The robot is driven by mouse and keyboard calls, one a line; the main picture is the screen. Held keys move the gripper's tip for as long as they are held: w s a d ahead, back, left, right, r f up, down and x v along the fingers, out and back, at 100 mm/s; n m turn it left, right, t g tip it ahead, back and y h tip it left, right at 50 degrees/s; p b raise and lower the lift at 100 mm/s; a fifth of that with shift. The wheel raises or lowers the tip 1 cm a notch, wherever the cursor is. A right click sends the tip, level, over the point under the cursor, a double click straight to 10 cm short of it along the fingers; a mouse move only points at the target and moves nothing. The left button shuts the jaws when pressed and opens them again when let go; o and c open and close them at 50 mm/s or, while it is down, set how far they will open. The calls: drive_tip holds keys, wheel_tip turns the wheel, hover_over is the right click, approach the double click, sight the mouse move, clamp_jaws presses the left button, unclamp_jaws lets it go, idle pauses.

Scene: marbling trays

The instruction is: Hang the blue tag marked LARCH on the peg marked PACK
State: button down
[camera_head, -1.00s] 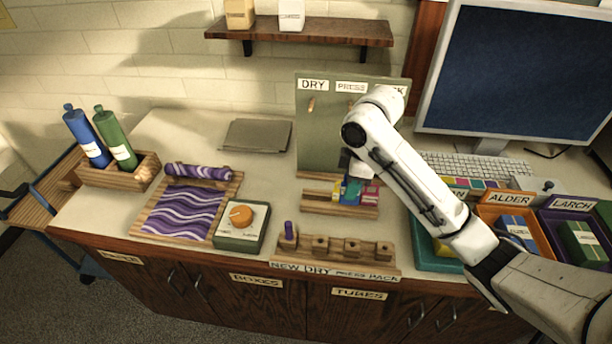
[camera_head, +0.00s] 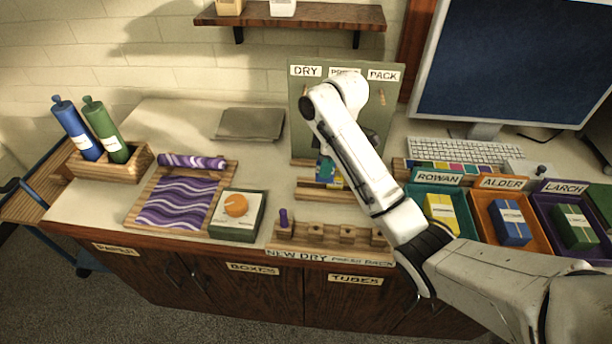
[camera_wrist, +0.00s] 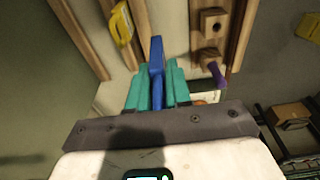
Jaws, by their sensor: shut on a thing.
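My gripper (camera_wrist: 156,85) is shut on a blue tag (camera_wrist: 156,60), seen edge-on between the teal fingers in the wrist view. Its lettering cannot be read. In the head view my arm hides most of the gripper and the tag, in front of the green board. The board (camera_head: 305,125) stands upright at the back of the counter, with the labels DRY, PRESS and PACK (camera_head: 383,75) along its top.
A wooden strip with several blocks (camera_head: 330,237) and a purple peg (camera_head: 283,216) lies at the front edge. Right are the ROWAN, ALDER and LARCH trays with boxes, a keyboard (camera_head: 470,150) and a monitor (camera_head: 515,60). A shelf (camera_head: 300,17) hangs above the board.

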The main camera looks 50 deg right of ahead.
drive_tip(key=shift+w+a+f, duration=0.2)
drive_tip(key=shift+w+f, duration=0.05)
drive_tip(key=shift+f, duration=0.1)
drive_tip(key=w+f+b, duration=0.1)
drive_tip(key=w+b, duration=0.1)
drive_tip(key=w+f+b, duration=0.1)
drive_tip(key=f+b, duration=0.1)
drive_tip(key=b, duration=0.1)
drive_tip(key=w+f+b, duration=0.2)
drive_tip(key=b, duration=0.1)
drive_tip(key=shift+w+d+f, duration=0.2)
drive_tip(key=shift+w+d, duration=0.1)
drive_tip(key=shift+d, duration=0.05)
drive_tip(key=shift+w+f+p, duration=0.4)
drive_tip(key=shift+w, duration=0.15)
drive_tip(key=shift+w+f+p, duration=0.2)
drive_tip(key=shift+f+p, duration=0.6)
drive_tip(key=shift+f, duration=0.15)
drive_tip(key=shift+d+f, duration=0.1)
drive_tip(key=shift+f, duration=0.55)
drive_tip(key=shift+f, duration=0.3)
drive_tip(key=c, duration=1.1)
unclamp_jaws()
